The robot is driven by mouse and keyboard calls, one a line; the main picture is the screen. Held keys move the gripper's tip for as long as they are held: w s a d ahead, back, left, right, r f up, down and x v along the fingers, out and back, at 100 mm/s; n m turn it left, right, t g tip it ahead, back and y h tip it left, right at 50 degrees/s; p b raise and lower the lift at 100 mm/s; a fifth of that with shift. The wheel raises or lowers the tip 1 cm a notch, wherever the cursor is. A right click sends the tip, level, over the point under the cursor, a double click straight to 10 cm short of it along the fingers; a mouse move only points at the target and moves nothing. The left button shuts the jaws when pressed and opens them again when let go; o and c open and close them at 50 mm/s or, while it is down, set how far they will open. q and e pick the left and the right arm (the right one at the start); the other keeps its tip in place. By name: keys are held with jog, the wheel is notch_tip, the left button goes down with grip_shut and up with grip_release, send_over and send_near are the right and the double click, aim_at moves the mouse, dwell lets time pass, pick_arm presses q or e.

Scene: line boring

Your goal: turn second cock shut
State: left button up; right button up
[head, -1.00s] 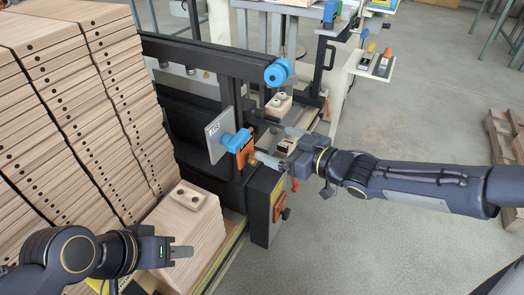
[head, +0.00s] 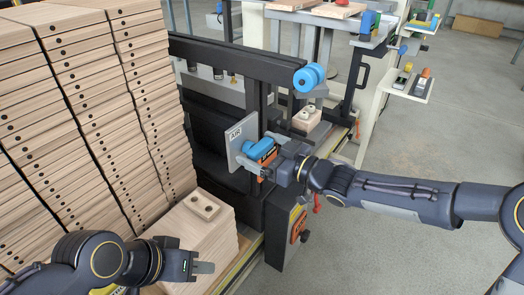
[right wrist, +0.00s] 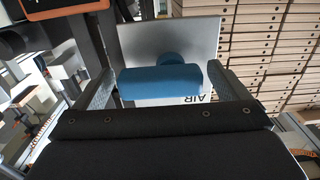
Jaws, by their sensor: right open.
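A grey plate marked AIR (head: 238,138) stands on the black machine frame, with a blue cock handle (head: 258,148) in front of it. An orange part (head: 267,158) shows just beside the blue handle, partly hidden by my gripper. My right gripper (head: 270,159) is open at this handle. In the right wrist view the blue handle (right wrist: 163,82) lies crosswise between the two grey fingers, with the AIR plate (right wrist: 207,47) behind it. Whether the fingers touch it I cannot tell. My left gripper (head: 204,267) is low at the left, apart from the cock; its opening is unclear.
Tall stacks of wooden boards (head: 95,110) fill the left. A shorter wood stack (head: 190,240) stands near my left gripper. A blue round knob (head: 309,77) sits above. Open floor lies right.

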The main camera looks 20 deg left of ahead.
jog(key=shift+c, duration=0.3)
jog(key=c, duration=0.9)
